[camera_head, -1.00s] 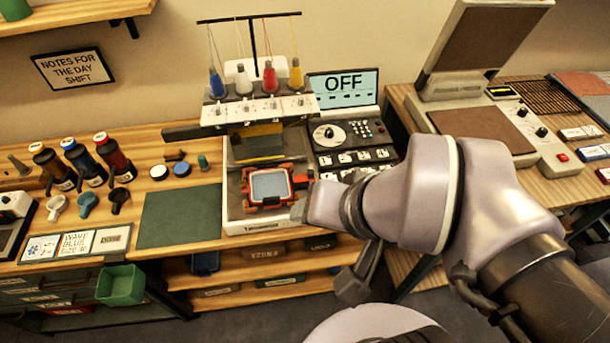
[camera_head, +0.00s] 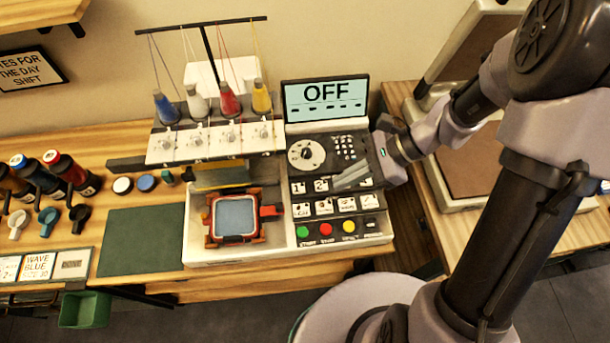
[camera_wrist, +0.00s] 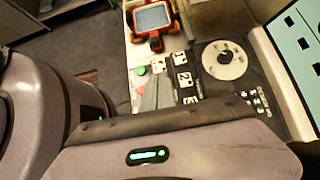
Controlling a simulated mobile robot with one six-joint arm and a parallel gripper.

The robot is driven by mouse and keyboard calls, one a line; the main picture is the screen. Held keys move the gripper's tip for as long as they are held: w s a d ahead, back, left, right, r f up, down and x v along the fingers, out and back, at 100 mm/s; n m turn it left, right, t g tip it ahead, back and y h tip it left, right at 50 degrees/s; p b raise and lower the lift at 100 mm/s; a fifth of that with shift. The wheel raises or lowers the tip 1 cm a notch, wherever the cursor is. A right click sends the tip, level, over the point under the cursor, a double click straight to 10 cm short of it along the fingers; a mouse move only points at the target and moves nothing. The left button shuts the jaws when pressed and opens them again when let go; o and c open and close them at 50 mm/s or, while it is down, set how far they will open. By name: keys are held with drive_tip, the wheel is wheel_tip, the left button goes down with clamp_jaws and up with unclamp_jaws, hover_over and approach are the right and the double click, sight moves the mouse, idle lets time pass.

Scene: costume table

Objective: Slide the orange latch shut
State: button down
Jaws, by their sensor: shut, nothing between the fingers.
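The orange-red hoop frame (camera_head: 211,229) with its grey-blue square sits on the white bed of the embroidery machine. An orange-red latch piece (camera_head: 271,211) sticks out from the frame's right side. The frame also shows at the top of the wrist view (camera_wrist: 135,20), with the latch (camera_wrist: 157,43) at its near edge. My gripper (camera_head: 338,186) is shut and empty above the button panel, to the right of the latch and apart from it. Its grey fingers show in the wrist view (camera_wrist: 152,88), pointing toward the hoop side. Part of the panel is hidden behind the gripper.
The control panel (camera_head: 338,226) has a dial (camera_head: 306,154) and several buttons. A screen (camera_head: 326,98) reading OFF stands behind it. Thread cones (camera_head: 229,99) stand above the machine. A green mat (camera_head: 142,240) lies to its left. A heat press (camera_head: 470,165) stands at right.

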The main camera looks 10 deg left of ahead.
sight(280, 205)
drive_tip(key=b+x, duration=0.4)
drive_tip(key=x, duration=0.5)
drive_tip(key=shift+s+a+f, duration=0.15)
drive_tip(key=shift+s+f, duration=0.05)
drive_tip(key=shift+f, duration=0.15)
drive_tip(key=a, duration=0.1)
drive_tip(key=a+b, duration=0.1)
drive_tip(key=a, duration=0.1)
drive_tip(key=shift+s+a, duration=0.3)
drive_tip(key=shift+s, duration=0.1)
drive_tip(key=shift+s+a, duration=0.1)
drive_tip(key=shift+a, duration=0.25)
drive_tip(key=shift+a, duration=0.1)
drive_tip(key=shift+s+a+b, duration=0.25)
drive_tip(key=shift+a+b, duration=0.2)
drive_tip(key=shift+a, duration=0.55)
